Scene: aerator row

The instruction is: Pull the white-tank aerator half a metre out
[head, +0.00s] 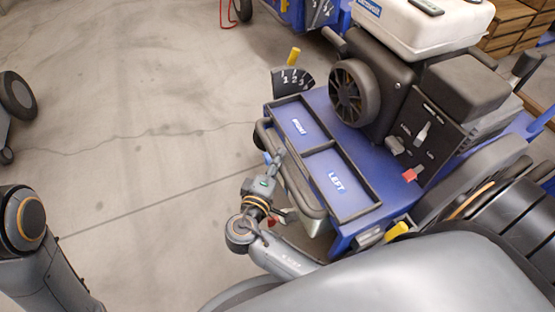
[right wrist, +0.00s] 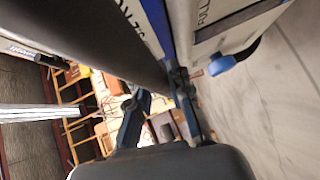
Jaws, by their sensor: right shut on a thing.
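The white-tank aerator stands at the right of the head view, with a white tank (head: 425,25), a black engine and a blue body (head: 340,115). A dark tray on it is marked RIGHT and LEFT. A grey tubular handle (head: 300,190) runs along its near-left edge. My right gripper (head: 277,160) is at this handle, shut on it; the exact contact is hard to see. In the right wrist view, its fingers (right wrist: 160,98) meet a thick dark bar (right wrist: 125,35) that crosses the top. My left arm shows at the lower left, but its gripper is out of view.
Another blue machine (head: 300,12) with a red cable (head: 228,14) stands at the back. Dark wheels (head: 15,97) show at the left edge. Wooden crates (head: 510,25) are behind the tank at the right. The concrete floor (head: 140,110) left of the aerator is clear.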

